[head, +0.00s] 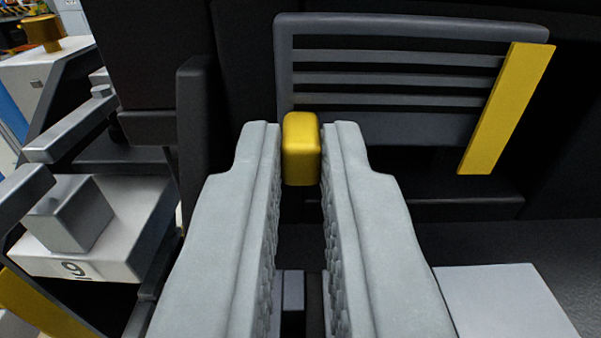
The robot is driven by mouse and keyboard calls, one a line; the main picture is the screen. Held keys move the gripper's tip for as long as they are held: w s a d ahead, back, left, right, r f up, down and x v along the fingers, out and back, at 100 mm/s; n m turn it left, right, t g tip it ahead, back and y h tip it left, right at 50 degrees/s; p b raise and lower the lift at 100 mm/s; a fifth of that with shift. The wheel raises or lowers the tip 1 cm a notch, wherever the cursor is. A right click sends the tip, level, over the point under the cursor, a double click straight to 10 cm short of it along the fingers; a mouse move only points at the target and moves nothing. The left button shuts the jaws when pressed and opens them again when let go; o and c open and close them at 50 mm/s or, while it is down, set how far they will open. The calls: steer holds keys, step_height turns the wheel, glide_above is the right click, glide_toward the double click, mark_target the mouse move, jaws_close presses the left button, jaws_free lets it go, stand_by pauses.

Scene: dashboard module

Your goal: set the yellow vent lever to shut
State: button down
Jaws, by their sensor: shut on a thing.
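A dark vent (400,75) with horizontal slats stands at the back. A yellow lever knob (301,148) shows in front of its lower left part. My gripper (301,150) is shut on the knob, with one grey finger on each side of it near the fingertips. Any stem joining the knob to the vent is hidden behind the knob and fingers. A slanted yellow strip (507,108) lies along the vent's right side, apart from my gripper.
At the left, a white block marked 9 (85,240) carries a grey cube (72,213). A dark upright post (200,135) stands close left of the vent. A pale flat panel (505,305) lies at the lower right. A yellow knob on a white box (42,33) is at the far upper left.

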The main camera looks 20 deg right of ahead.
steer(key=c, duration=1.5)
jaws_free()
steer(key=v, duration=1.7)
steer(key=shift+s, duration=0.15)
steer(key=s+d+r+n+t+y, duration=0.1)
steer(key=s+d+r+y, duration=0.15)
steer(key=s+r, duration=0.45)
steer(key=s+d+r+n+t+y, duration=0.1)
steer(key=s+r+n+y, duration=0.15)
steer(key=s, duration=0.75)
steer(key=shift+g+y, duration=0.3)
steer(key=shift+g, duration=0.6)
steer(key=s+d+f, duration=0.1)
steer(key=s, duration=0.5)
steer(key=s+d+f, duration=0.1)
steer(key=s+d, duration=0.1)
steer(key=s, duration=0.4)
steer(key=s+d+f, duration=0.1)
steer(key=s, duration=0.6)
steer(key=shift+d+f, duration=0.3)
steer(key=shift+f, duration=0.05)
